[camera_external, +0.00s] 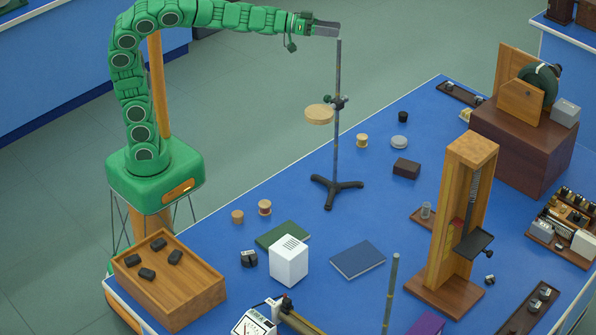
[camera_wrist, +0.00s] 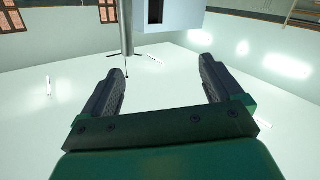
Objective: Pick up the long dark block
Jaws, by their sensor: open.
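My gripper (camera_external: 326,29) is at the end of my green arm, high above the table's far left edge, near the top of a stand rod. In the wrist view my gripper (camera_wrist: 161,68) is open, with nothing between its fingers. A dark brown block (camera_external: 406,168) lies on the blue table right of the stand. Several small dark blocks (camera_external: 158,244) lie in a wooden tray at the front left. I cannot tell for sure which is the long dark block. My gripper is far from all of them.
The tripod stand (camera_external: 337,150) carries a round wooden plate (camera_external: 319,115). A tall wooden frame (camera_external: 460,220) stands on the right. A white cube (camera_external: 289,261), a green book (camera_external: 283,235) and a blue book (camera_external: 358,260) lie nearer the front.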

